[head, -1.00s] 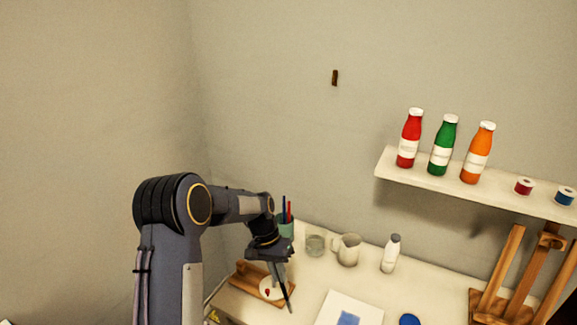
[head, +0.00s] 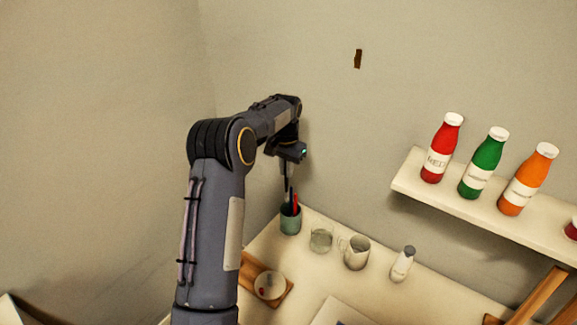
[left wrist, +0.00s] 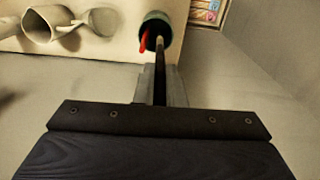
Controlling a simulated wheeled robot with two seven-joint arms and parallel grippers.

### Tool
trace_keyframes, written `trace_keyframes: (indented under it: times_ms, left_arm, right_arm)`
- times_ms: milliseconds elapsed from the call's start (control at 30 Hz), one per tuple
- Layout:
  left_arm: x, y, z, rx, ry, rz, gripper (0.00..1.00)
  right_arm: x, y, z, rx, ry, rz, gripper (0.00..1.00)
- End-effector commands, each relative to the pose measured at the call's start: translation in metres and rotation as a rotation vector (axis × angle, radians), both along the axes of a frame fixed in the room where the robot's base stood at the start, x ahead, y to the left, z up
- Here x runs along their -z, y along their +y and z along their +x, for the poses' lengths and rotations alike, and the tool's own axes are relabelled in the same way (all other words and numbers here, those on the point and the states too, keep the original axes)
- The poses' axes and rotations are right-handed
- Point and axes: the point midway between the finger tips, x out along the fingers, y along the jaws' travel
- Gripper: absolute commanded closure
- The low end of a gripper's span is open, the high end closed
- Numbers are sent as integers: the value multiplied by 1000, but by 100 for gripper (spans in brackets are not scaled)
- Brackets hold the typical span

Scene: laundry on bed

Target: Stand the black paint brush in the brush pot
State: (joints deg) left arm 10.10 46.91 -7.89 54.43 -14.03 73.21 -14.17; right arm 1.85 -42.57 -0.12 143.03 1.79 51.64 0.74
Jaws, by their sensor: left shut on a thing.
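The brush pot (head: 290,224) is a grey-green cup at the table's back corner, with a red brush (head: 296,203) standing in it. The pot (left wrist: 166,19) and red brush also show at the top of the left wrist view. My left gripper (head: 289,164) is above the pot, shut on the black paint brush (left wrist: 160,72). The brush points down, and its lower end overlaps the pot's mouth in the left wrist view. I cannot tell how far inside it is. My right gripper is not in view.
A wooden board (head: 283,299) with a round white dish (head: 268,285) lies in front. A wall shelf (head: 480,215) holds red, green and orange bottles.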

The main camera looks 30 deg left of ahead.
Motion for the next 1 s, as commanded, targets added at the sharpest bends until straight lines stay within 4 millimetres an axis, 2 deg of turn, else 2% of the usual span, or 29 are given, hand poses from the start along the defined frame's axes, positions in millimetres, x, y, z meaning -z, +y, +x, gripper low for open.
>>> trace_keyframes:
  times_ms: [467, 1000]
  left_arm:
    - [39, -1, 0, 0, 0, -2, 100]
    - [81, 0, 0, -1, 1, -2, 100]
  right_arm:
    - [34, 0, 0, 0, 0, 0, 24]
    - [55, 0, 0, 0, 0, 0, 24]
